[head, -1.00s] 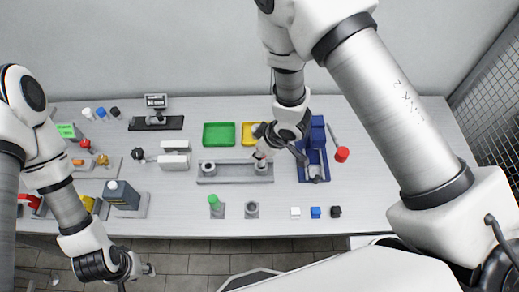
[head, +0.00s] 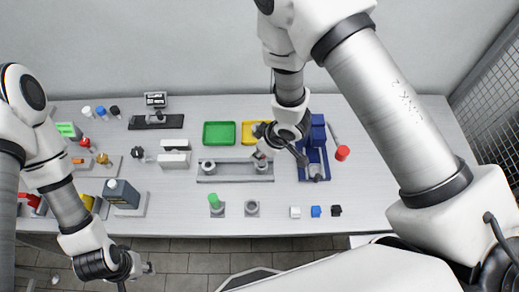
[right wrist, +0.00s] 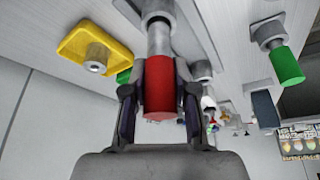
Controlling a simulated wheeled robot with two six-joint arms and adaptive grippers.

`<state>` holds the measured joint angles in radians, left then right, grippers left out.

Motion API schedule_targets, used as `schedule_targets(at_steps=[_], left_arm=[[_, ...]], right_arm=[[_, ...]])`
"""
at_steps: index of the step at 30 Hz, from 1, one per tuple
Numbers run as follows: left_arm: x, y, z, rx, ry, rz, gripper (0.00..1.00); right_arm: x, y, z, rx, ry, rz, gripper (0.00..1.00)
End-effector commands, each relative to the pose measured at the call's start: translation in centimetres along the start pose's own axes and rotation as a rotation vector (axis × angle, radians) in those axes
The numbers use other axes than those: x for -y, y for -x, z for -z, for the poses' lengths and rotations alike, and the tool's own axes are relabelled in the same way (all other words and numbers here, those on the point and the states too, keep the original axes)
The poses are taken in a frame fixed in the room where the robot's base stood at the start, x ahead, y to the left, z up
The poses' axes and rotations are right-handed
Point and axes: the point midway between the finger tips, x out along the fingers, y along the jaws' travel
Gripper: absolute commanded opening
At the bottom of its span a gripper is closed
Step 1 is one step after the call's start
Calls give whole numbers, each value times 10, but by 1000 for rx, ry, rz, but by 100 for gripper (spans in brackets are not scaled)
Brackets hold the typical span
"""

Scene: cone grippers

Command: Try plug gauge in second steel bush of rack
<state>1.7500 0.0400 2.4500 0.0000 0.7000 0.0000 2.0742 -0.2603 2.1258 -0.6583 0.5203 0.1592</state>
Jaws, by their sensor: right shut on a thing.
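The rack (head: 235,177) is a long grey bar with steel bushes, one near its left end (head: 208,167) and one near its right end. In the head view my right gripper (head: 264,156) is over the right-end bush and partly hides it. In the right wrist view that gripper (right wrist: 158,100) is shut on the red handle of the plug gauge (right wrist: 158,103). Its steel pin (right wrist: 158,40) meets a steel collar (right wrist: 157,8); I cannot tell how deep it sits. My left gripper (head: 148,268) hangs low at the table's front left, its fingers too small to judge.
A green tray (head: 219,124) and a yellow tray (head: 254,126) lie behind the rack. A green-handled gauge (head: 214,201) and an empty-looking bush stand (head: 251,208) are in front. A blue holder (head: 313,170) stands right. Small cubes (head: 315,211) lie at the front.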

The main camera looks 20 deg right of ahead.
Motion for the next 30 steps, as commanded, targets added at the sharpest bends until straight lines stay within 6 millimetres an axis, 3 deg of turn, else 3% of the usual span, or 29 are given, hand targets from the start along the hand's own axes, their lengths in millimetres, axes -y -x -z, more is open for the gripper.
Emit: schedule_targets(at_steps=[30], left_arm=[[0,-14,0,0,0,0,40]], right_arm=[[0,-18,-7,0,0,0,0]])
